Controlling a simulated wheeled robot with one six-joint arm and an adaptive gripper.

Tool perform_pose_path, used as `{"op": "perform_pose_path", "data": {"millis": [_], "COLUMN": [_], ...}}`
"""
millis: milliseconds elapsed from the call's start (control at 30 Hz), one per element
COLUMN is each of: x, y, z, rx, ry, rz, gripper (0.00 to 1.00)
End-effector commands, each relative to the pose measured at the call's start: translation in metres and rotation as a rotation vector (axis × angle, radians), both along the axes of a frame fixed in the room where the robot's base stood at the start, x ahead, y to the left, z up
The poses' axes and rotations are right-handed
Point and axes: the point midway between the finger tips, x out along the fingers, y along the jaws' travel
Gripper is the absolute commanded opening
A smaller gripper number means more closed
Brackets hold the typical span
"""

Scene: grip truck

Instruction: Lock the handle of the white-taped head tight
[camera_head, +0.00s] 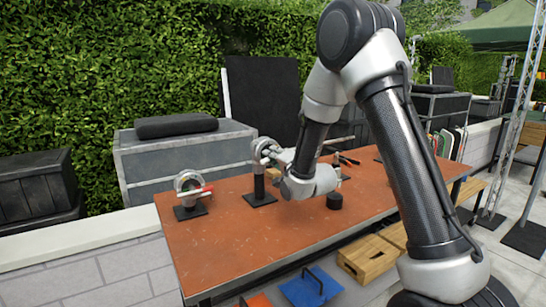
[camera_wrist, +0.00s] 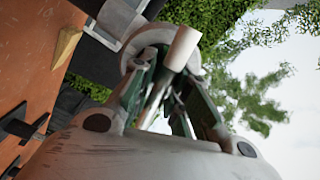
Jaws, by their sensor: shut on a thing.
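The head on the taller black post (camera_head: 259,188) is a grey ring-shaped clamp (camera_head: 261,146) at the middle of the orange table. In the wrist view its round body (camera_wrist: 140,38) is straight ahead, with a pale handle (camera_wrist: 183,48) sticking out towards me. My gripper (camera_head: 273,154) is at the right side of this head. In the wrist view my gripper's green-grey fingers (camera_wrist: 166,82) are shut around the pale handle. The handle's inner end and the tape are hard to make out.
A black cylinder (camera_head: 334,201) and dark tools (camera_head: 346,159) are to the right. The table's (camera_head: 235,240) front is clear. A grey case (camera_head: 165,160) stands behind.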

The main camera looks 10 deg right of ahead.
Motion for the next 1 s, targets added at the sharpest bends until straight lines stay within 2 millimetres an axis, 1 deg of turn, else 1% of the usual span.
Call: {"op": "perform_pose_path", "data": {"millis": [33,967,1000], "x": [-0.0007,-0.0008,-0.0008], "y": [-0.0007,-0.0009,-0.0009], "z": [-0.0023,-0.0024,-0.0024], "rx": [0.000,0.006,0.006], "ry": [0.006,0.008,0.008], "rz": [-0.002,-0.002,-0.002], "gripper": [0.00,0.00,0.21]}}
